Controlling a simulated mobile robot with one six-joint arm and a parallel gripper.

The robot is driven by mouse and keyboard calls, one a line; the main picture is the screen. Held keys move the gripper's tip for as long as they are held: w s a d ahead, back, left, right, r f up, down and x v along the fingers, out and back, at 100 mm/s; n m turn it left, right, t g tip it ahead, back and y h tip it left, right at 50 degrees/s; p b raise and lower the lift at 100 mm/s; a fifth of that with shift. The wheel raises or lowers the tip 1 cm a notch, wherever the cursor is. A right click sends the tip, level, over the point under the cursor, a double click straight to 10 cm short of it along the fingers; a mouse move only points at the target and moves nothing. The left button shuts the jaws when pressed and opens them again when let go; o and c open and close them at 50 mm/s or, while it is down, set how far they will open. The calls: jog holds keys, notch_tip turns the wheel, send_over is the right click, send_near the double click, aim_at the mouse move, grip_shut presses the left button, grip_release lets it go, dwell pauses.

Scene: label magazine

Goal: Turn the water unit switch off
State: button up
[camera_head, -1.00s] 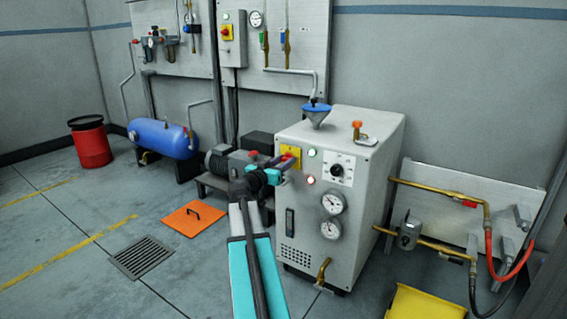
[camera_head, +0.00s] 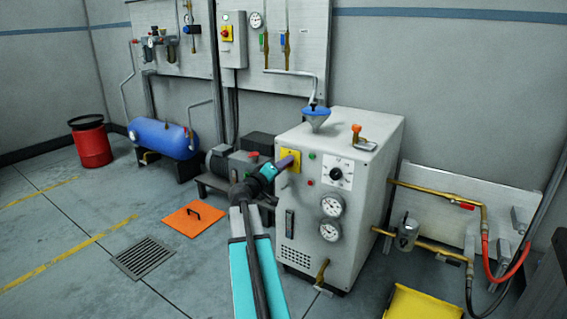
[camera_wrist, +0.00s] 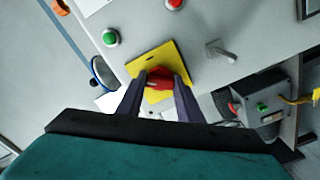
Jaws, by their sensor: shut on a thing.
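The white water unit cabinet (camera_head: 345,215) stands on the floor in the head view. Its yellow switch plate (camera_head: 291,153) is at the upper left of the front face. In the wrist view the red switch knob (camera_wrist: 158,83) sits on this yellow plate (camera_wrist: 166,55), between my two purple fingers. My gripper (camera_wrist: 158,85) is shut on the knob, with a finger on each side. In the head view my gripper (camera_head: 288,163) reaches the plate from the left and hides the knob. A green lamp (camera_head: 312,155) and a red lamp (camera_head: 310,183) sit beside the plate.
A dial (camera_head: 340,174) and two gauges (camera_head: 331,205) are on the same front face. In the wrist view a metal toggle lever (camera_wrist: 221,52) stands close to the plate. A motor unit (camera_head: 233,162) is left of the cabinet, with an orange floor cover (camera_head: 192,217) before it.

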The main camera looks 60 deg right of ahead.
jog(key=shift+d+r+n+p, duration=0.1)
jog(key=shift+n+p, duration=1)
jog(key=shift+n, duration=0.7)
jog(key=shift+r+n+p, duration=0.1)
jog(key=shift+n+p, duration=1)
jog(key=shift+n, duration=0.7)
jog(key=shift+f, duration=0.1)
jog(key=o, duration=1.1)
jog(key=shift+f, duration=0.1)
jog(key=shift+a+p, duration=1.45)
jog(key=shift+a, duration=5.5)
